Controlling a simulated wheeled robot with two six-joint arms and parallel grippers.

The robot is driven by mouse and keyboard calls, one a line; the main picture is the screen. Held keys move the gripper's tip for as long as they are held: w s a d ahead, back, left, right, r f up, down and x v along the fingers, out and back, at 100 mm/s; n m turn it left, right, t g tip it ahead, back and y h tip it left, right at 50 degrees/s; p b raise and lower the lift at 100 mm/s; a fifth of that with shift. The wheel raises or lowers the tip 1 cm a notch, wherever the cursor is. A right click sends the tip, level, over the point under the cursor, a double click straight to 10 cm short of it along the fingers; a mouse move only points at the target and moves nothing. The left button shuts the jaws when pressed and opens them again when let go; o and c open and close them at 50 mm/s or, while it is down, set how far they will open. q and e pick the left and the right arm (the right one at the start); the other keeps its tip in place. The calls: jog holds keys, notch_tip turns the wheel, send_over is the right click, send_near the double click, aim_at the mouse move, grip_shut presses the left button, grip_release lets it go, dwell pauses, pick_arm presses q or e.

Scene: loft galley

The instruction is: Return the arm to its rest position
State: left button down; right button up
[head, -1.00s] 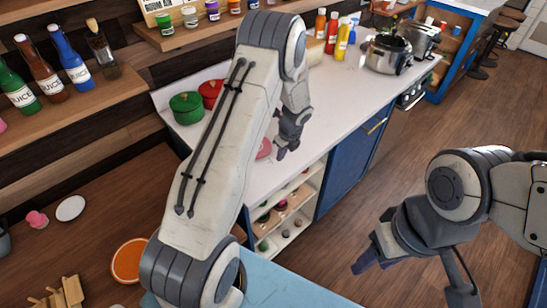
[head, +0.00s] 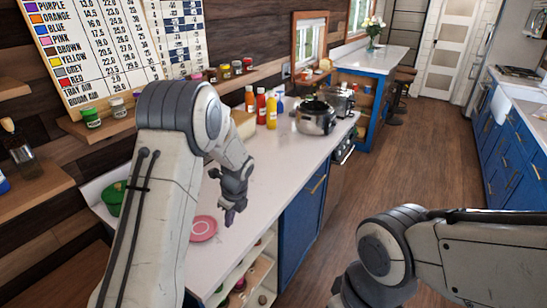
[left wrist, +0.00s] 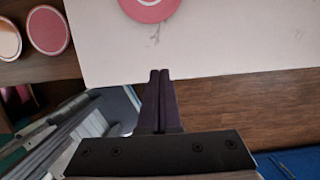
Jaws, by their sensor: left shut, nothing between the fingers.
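My left arm rises from the lower left in the head view and bends over the white counter. Its left gripper (head: 231,214) points down near the counter's front edge, to the right of a pink plate. In the left wrist view its two dark fingers (left wrist: 158,100) are pressed together with nothing between them. My right arm (head: 390,255) shows at the lower right of the head view. Its gripper is cut off by the bottom of the picture, so its fingers are not seen.
The pink plate (head: 203,228) lies on the white counter (head: 262,175), also in the left wrist view (left wrist: 150,6). A green pot (head: 114,197) is behind my arm. Bottles (head: 261,106) and a metal pot (head: 316,118) stand farther back. Open wooden floor (head: 425,160) lies right.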

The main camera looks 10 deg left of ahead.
pick_arm(q)
jog(key=s+d+r+n+h+b, duration=0.1)
jog(key=s+d+r+n+b, duration=0.1)
jog(key=s+d+r+n, duration=0.35)
jog(key=s+d+r+n+h+b, duration=0.1)
jog(key=s+d+r+n, duration=0.1)
jog(key=s+d, duration=0.7)
jog(key=s+d+n+b, duration=0.1)
jog(key=s+d+n, duration=0.2)
jog(key=s, duration=0.5)
jog(key=s+d+r+n+g+h+b, duration=0.1)
jog(key=s+d+n, duration=0.2)
jog(key=s, duration=0.6)
jog(key=shift+d+n+h, duration=0.25)
jog(key=shift+n+h, duration=0.05)
jog(key=shift+n, duration=0.45)
jog(key=shift+s, duration=0.1)
